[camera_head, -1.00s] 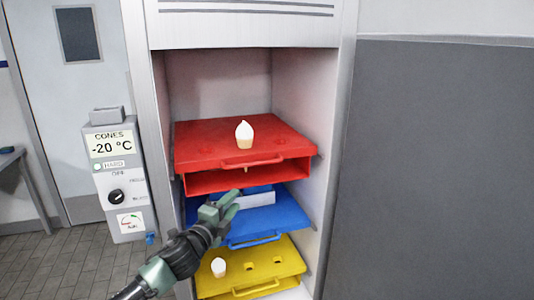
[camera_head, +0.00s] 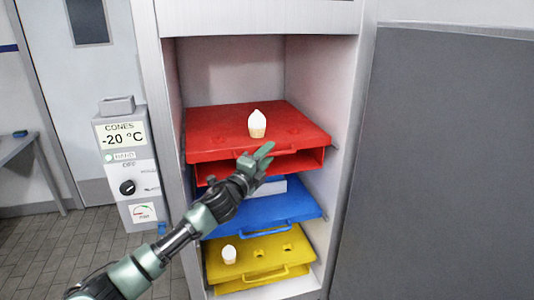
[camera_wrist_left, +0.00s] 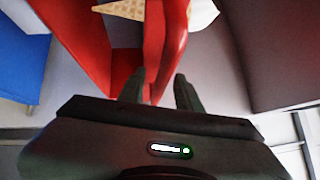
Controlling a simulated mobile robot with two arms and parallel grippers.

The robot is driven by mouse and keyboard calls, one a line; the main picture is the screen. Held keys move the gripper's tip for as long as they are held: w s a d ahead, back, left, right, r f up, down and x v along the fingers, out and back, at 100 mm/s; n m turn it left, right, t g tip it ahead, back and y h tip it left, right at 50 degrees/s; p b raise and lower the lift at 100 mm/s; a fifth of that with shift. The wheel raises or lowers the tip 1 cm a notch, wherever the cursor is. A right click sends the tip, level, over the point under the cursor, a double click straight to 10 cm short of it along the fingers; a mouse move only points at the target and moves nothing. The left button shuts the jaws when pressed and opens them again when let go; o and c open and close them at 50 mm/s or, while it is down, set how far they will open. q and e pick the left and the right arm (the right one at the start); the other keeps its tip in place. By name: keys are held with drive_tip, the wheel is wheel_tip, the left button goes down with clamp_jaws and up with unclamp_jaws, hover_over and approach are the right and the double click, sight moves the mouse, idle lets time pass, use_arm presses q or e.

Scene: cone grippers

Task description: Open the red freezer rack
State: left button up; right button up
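The red rack (camera_head: 215,122) is the top one in the open cabinet. It has a bar handle along its front edge, and a white-topped cone (camera_head: 257,124) stands upright in it. My left gripper (camera_head: 262,158) is at the front of the red rack, over part of the handle. In the left wrist view, the fingers of my left gripper (camera_wrist_left: 158,88) are apart, with the red handle (camera_wrist_left: 165,50) reaching between them. I cannot tell whether they touch it. My right gripper is in neither view.
Below are a blue rack (camera_head: 250,214) and a yellow rack (camera_head: 240,269) with a small white-topped cone (camera_head: 229,254). A control box (camera_head: 128,165) reading -20 °C stands left of the cabinet. A grey panel (camera_head: 450,160) fills the right side.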

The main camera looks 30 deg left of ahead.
use_arm(q)
clamp_jaws()
drive_tip(key=shift+f, duration=0.1)
idle(1.3)
